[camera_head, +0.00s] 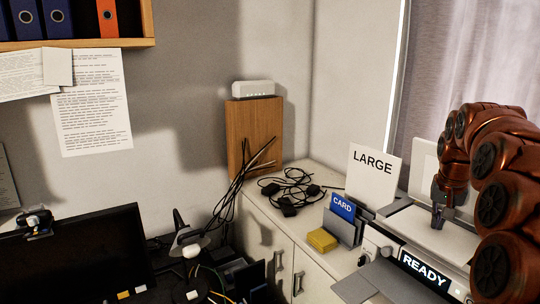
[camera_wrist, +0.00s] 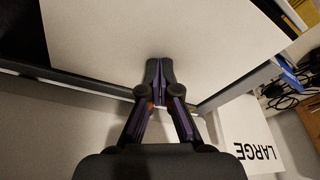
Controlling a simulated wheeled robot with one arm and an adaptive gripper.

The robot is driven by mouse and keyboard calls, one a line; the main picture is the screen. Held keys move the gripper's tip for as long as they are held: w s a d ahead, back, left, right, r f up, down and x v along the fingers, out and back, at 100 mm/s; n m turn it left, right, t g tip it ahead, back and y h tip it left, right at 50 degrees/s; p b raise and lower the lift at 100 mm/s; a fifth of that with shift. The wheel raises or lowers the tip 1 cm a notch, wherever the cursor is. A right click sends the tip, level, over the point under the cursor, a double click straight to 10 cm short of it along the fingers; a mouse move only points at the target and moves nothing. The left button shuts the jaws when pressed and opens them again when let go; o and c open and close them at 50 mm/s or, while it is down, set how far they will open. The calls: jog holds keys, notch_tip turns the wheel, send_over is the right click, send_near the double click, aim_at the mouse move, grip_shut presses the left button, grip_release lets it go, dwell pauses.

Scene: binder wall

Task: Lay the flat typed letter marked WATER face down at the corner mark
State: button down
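In the wrist view, a plain pale sheet-like surface (camera_wrist: 120,35) fills the top; no writing shows on it, and I cannot tell whether it is the WATER letter or the bare bed of a machine. My gripper (camera_wrist: 160,65) has its two fingertips together over this surface near its lower edge, with nothing visible between them. In the head view, my gripper (camera_head: 438,218) points down over the machine's pale top (camera_head: 407,228). I cannot tell whether the tips touch it. The WATER marking and the corner mark are not visible.
The machine's display (camera_head: 425,268) reads READY. A white LARGE sign (camera_head: 373,180), blue CARD holder (camera_head: 342,208) and yellow block (camera_head: 322,240) stand left of it. Loose black cables (camera_head: 292,190) lie on the cabinet top, near a wooden panel (camera_head: 253,135). A dark monitor (camera_head: 85,255) is at lower left.

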jog(key=shift+w, duration=0.45)
jog(key=shift+r, duration=0.15)
jog(key=shift+d+r+p, duration=0.1)
jog(key=shift+r+p, duration=1.05)
jog(key=shift+r, duration=1.75)
